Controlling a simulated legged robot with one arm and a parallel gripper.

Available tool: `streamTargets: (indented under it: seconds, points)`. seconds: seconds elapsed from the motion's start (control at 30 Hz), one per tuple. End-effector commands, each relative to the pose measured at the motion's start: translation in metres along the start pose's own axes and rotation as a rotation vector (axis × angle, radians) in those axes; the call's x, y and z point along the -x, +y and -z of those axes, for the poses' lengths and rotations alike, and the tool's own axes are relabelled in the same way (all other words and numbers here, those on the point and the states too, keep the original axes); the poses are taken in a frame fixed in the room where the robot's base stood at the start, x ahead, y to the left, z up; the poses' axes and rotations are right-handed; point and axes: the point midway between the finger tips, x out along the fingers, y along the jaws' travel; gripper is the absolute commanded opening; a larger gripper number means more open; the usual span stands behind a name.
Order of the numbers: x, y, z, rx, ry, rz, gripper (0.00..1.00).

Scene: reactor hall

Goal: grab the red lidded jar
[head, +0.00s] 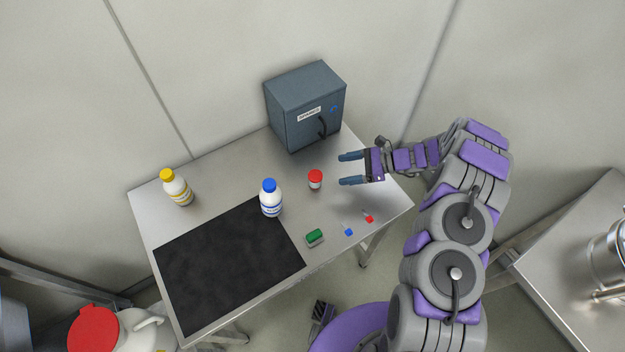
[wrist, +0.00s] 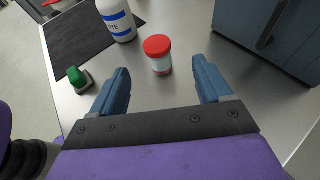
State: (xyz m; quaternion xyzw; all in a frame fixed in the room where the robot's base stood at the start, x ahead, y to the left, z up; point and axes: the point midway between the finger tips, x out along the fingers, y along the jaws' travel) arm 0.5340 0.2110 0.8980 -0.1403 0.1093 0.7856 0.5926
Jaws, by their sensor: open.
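The red lidded jar (head: 315,180) is small, with a red lid and a pale, clear-looking body. It stands upright on the metal table (head: 225,180), in front of the grey-blue cabinet. In the wrist view the jar (wrist: 158,56) stands ahead of my gripper, roughly in line with the space between the fingers, at about fingertip distance. My gripper (head: 351,169) is open and empty, to the right of the jar in the head view, with its fingers pointing left toward it. Its two blue fingers also show in the wrist view (wrist: 160,82).
A blue-capped white bottle (head: 271,198) stands left of the jar, on the edge of a black mat (head: 225,270). A cabinet (head: 290,118) stands behind. A yellow-capped bottle (head: 176,188), a green-topped block (head: 314,238) and small blue (head: 349,232) and red (head: 369,218) items are also on the table.

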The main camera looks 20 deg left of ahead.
Motion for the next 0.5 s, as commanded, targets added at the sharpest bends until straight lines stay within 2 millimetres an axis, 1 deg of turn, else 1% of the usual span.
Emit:
streamTargets:
  seconds: [0.03, 0.1, 0.3, 0.5]
  points:
    - [-0.009, 0.001, 0.001, -0.001, -0.003, -0.001, 0.78]
    - [-0.021, 0.001, 0.001, 0.001, -0.005, -0.002, 0.78]
    - [-0.049, 0.001, 0.002, 0.003, -0.004, 0.002, 0.78]
    - [-0.065, 0.000, 0.001, 0.001, -0.001, 0.002, 0.78]
